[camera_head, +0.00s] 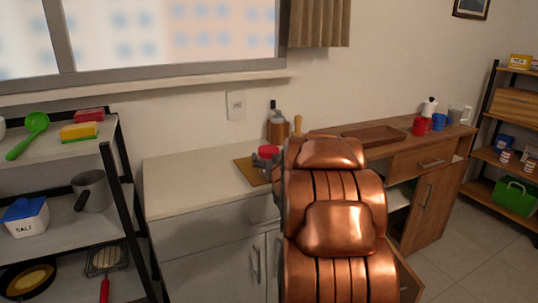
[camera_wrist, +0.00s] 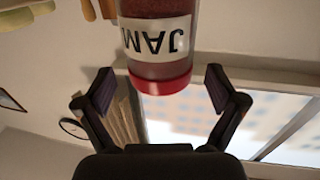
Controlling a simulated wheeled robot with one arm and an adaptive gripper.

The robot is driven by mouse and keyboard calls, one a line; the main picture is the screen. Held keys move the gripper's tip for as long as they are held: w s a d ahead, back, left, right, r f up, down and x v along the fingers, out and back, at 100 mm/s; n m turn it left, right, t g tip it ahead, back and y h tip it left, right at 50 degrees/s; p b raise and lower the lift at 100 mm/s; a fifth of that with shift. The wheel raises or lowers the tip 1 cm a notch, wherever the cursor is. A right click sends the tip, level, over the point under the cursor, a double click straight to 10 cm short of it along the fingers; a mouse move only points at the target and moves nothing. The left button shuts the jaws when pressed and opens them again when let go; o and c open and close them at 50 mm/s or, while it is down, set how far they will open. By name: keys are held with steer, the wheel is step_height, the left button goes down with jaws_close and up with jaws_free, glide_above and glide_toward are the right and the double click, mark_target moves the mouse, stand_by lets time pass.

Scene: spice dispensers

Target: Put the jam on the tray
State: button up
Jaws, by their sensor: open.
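The jam jar (camera_wrist: 157,42) has a dark red body, a white JAM label and a red lid. The wrist view shows it upside down, between and beyond my gripper's fingertips (camera_wrist: 160,76), with room on both sides. My gripper is open and holds nothing. In the head view the jam's red lid (camera_head: 268,150) shows just beyond my gripper (camera_head: 266,160), most of which is hidden by my arm. The brown wooden tray (camera_head: 373,136) lies on the wooden counter to the right. My arm covers part of the view in front of it.
A cutting board (camera_head: 249,171) lies under the jam area on the white counter (camera_head: 190,168). A utensil holder (camera_head: 278,128) stands behind it. Red (camera_head: 420,126) and blue cups (camera_head: 438,122) stand right of the tray. The white counter's left part is clear.

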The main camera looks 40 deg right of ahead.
steer(key=b+v, duration=0.5)
steer(key=v, duration=0.4)
steer(key=shift+s+a, duration=0.2)
steer(key=s+a+f+n+g+y, duration=0.1)
steer(key=s+a+f+g+y, duration=0.2)
steer(key=a+f, duration=0.55)
steer(key=s+a+f+n+g+y, duration=0.1)
steer(key=a+f+g+y, duration=0.1)
steer(key=a+f+g, duration=0.45)
steer(key=s+a+f+n+g+y, duration=0.1)
steer(key=s+a+g, duration=0.3)
steer(key=s+a, duration=0.6)
steer(key=s+a+f+n+g+y, duration=0.2)
steer(key=s+a+n+g+y, duration=0.1)
steer(key=s+a, duration=0.8)
steer(key=s+g, duration=0.1)
steer(key=s, duration=0.1)
steer(key=shift+s+a+f+g, duration=0.2)
steer(key=shift+s+f+g, duration=0.05)
steer(key=shift+f+g, duration=0.1)
